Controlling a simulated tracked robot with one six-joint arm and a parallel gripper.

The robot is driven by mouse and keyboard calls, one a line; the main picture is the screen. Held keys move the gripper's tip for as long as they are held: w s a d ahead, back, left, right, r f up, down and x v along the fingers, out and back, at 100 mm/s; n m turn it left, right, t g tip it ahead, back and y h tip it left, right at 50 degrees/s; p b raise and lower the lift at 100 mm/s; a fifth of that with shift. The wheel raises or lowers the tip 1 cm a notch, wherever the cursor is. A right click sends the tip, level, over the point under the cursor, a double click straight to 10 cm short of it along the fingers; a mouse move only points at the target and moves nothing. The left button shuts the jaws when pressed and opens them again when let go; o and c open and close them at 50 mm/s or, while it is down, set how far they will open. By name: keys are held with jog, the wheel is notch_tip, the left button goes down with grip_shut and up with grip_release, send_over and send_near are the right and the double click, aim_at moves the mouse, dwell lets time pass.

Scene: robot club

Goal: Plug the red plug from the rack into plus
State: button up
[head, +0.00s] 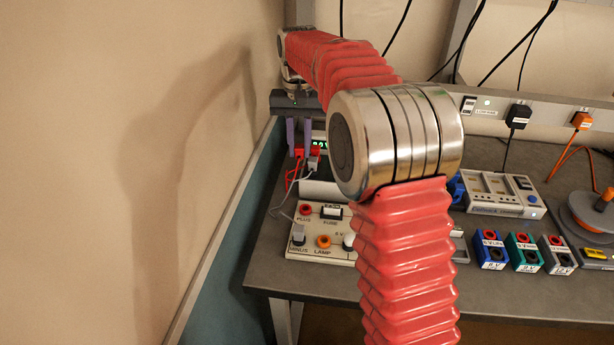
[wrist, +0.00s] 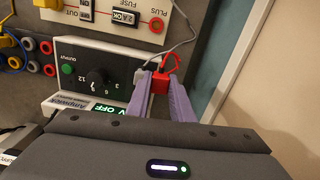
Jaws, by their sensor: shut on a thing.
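The red plug (wrist: 160,82) with its red lead is between the purple fingers of my gripper (wrist: 162,88), which is shut on it. In the head view the red plug (head: 298,152) shows below the fingertips of my gripper (head: 299,148), at the back of the bench near the wall. I cannot tell whether it still touches the unit below. The PLUS socket (head: 305,209) is a red ring on the white lamp box (head: 322,248), nearer the front; it looks empty. It also shows in the wrist view (wrist: 156,25).
A grey plug (wrist: 141,75) with a grey lead stands close beside the red plug. The power supply (wrist: 85,68) with its knob is beside it. The wall (head: 190,180) is close on the left. Blue, teal and grey blocks (head: 524,254) stand at right.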

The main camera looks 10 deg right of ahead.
jog(key=shift+a, duration=0.2)
jog(key=s+f+m, duration=0.1)
jog(key=s+f, duration=0.2)
jog(key=s, duration=0.5)
jog(key=shift+s+f, duration=0.2)
jog(key=shift+f, duration=0.2)
jog(key=shift+f, duration=0.1)
jog(key=shift+f, duration=2.5)
jog(key=shift+w+a+f, duration=0.1)
jog(key=shift+f, duration=0.8)
dwell(1.9)
jog(key=o, duration=1.1)
jog(key=shift+c, duration=0.2)
